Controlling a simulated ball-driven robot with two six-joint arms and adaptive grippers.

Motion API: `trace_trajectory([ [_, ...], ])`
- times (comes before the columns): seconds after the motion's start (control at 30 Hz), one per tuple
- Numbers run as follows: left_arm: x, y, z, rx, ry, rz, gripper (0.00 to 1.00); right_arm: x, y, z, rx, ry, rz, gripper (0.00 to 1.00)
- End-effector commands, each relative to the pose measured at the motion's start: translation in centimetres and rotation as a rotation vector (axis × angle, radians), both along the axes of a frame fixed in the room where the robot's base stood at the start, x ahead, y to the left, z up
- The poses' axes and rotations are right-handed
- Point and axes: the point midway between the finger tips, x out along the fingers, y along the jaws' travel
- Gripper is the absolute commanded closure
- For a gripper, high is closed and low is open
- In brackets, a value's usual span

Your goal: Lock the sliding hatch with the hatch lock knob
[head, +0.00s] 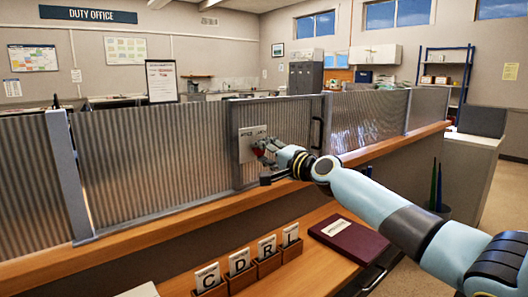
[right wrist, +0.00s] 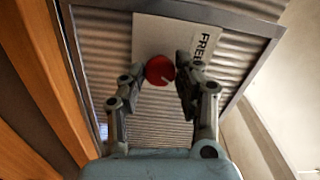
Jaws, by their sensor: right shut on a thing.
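The sliding hatch (head: 285,115) is a ribbed, see-through panel in a dark frame above the wooden counter. A pale plate (head: 246,143) is fixed on it; in the right wrist view the plate (right wrist: 147,40) carries lettering that looks like "FREE", partly hidden. The hatch lock knob (right wrist: 159,70) is round and red with a small white mark. My right gripper (right wrist: 168,73) is shut on the knob, one finger on each side; in the head view the gripper (head: 263,152) covers most of it. My left gripper is not in view.
A dark upright handle (head: 315,133) stands right of the plate. The wooden counter ledge (head: 190,217) runs below the panels. On the lower desk are lettered card boxes (head: 240,264) and a maroon folder (head: 349,238).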

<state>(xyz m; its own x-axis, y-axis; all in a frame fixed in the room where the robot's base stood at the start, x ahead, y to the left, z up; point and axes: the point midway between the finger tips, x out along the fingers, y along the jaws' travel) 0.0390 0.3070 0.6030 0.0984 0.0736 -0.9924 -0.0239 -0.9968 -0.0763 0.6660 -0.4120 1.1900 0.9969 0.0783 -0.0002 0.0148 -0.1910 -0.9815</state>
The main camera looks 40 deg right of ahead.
Motion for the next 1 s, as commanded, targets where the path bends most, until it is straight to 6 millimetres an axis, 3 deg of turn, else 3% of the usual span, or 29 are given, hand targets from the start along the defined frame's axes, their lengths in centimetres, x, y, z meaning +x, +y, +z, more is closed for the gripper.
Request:
trace_trajectory([
  [0.4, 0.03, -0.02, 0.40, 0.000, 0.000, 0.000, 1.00, 0.00, -0.05, 0.01, 0.183, 0.014, -0.001, 1.00],
  [0.97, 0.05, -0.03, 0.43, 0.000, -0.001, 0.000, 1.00, -0.01, -0.05, -0.02, 0.208, 0.016, -0.001, 1.00],
  [1.0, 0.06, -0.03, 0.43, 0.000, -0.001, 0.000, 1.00, -0.01, -0.04, -0.03, 0.208, 0.016, -0.001, 0.63],
])
